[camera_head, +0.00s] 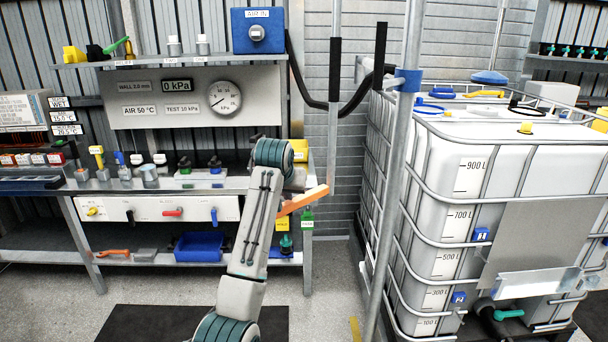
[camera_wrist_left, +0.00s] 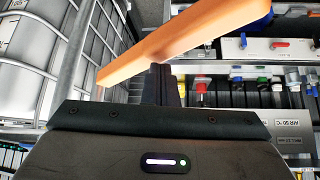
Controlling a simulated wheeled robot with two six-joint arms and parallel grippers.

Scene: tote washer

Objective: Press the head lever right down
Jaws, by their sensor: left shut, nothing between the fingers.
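The head lever appears to be the orange bar (camera_head: 303,200) beside the upright grey pole in the head view, sloping up to the right. In the left wrist view the orange lever (camera_wrist_left: 185,42) crosses close in front of the fingers, rising to the right. My left gripper (camera_head: 298,183) is at the lever, largely hidden behind my own wrist in the head view. In the wrist view my left gripper's dark fingers (camera_wrist_left: 161,84) are together and empty, with their tips beneath the bar in the picture. I cannot tell whether they touch it. My right gripper is not in view.
A caged white tank (camera_head: 480,160) stands right of the pole. A steel bench (camera_head: 140,187) with fittings is on the left, under a gauge panel (camera_head: 190,100). A black hose (camera_head: 350,106) hangs above the lever. Open floor (camera_head: 325,290) lies between bench and tank.

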